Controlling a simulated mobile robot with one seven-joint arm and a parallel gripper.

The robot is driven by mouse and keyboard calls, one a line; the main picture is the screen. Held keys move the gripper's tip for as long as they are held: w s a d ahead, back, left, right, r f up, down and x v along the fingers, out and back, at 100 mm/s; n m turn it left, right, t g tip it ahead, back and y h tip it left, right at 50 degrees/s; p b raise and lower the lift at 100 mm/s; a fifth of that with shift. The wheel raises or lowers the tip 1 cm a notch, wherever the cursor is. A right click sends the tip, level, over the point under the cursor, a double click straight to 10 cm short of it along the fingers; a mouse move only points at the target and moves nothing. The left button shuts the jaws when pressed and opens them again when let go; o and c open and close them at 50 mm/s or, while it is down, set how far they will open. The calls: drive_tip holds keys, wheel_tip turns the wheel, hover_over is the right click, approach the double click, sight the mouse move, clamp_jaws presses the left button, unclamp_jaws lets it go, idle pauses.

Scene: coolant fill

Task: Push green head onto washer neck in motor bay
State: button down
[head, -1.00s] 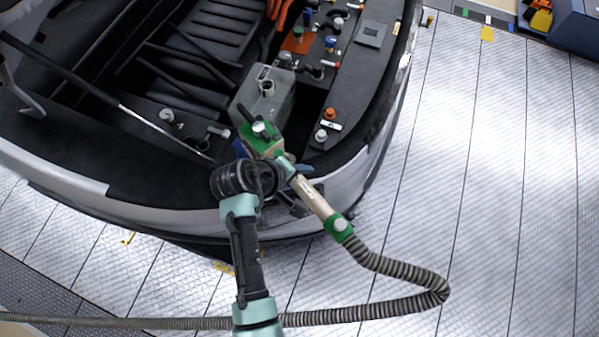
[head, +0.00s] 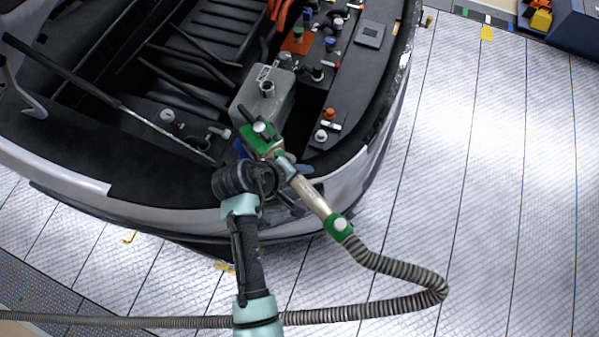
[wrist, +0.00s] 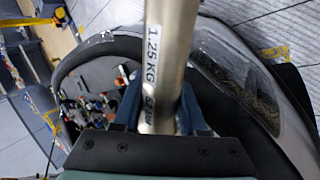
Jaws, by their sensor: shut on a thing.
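The green head (head: 259,141) is a green block with dark side grips and a pale round top, on the end of a steel tube (head: 308,192). My gripper (wrist: 160,108) is shut around this tube, with a blue finger on each side in the wrist view. The head is over the front of the motor bay, just in front of a grey tank (head: 262,106). The tank has an upright round neck (head: 267,89), apart from the head in the picture. I cannot tell whether this is the washer neck. The green head is out of the wrist view.
A ribbed hose (head: 400,265) runs from the tube's green rear fitting (head: 339,224) and loops over the floor. Orange (head: 329,113) and blue (head: 331,42) caps stand right of the tank. The car's front rim (head: 330,185) lies below the tube.

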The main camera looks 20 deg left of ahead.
drive_tip(key=shift+f+b, duration=1.2)
drive_tip(key=shift+f, duration=0.7)
drive_tip(key=shift+c, duration=1.9)
unclamp_jaws()
drive_tip(key=b+v, duration=0.1)
drive_tip(key=v, duration=1.2)
